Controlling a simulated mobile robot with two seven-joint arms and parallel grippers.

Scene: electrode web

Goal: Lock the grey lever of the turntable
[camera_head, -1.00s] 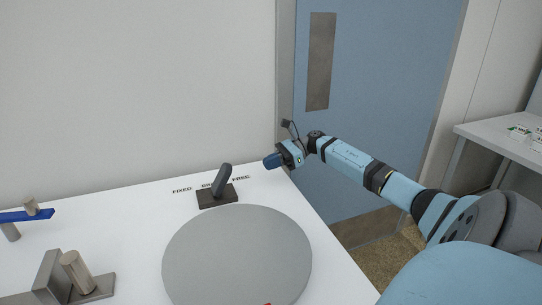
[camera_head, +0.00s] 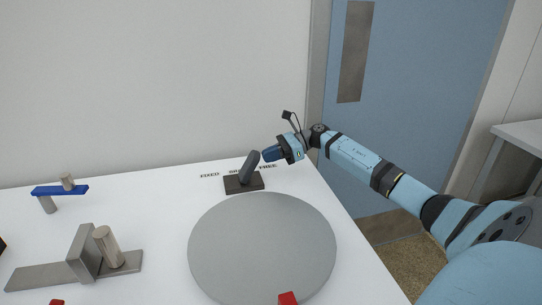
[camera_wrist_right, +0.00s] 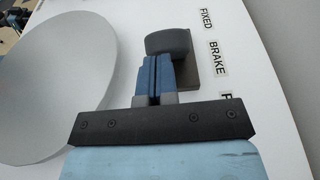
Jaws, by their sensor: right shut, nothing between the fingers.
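My left gripper is not in view.
Labels FIXED (camera_head: 209,175), BRAKE and FREE run along the table behind the lever. A metal bracket with a cylinder (camera_head: 106,246) and a blue bar on a post (camera_head: 60,190) stand at left. A red piece (camera_head: 288,298) sits at the turntable's front edge.

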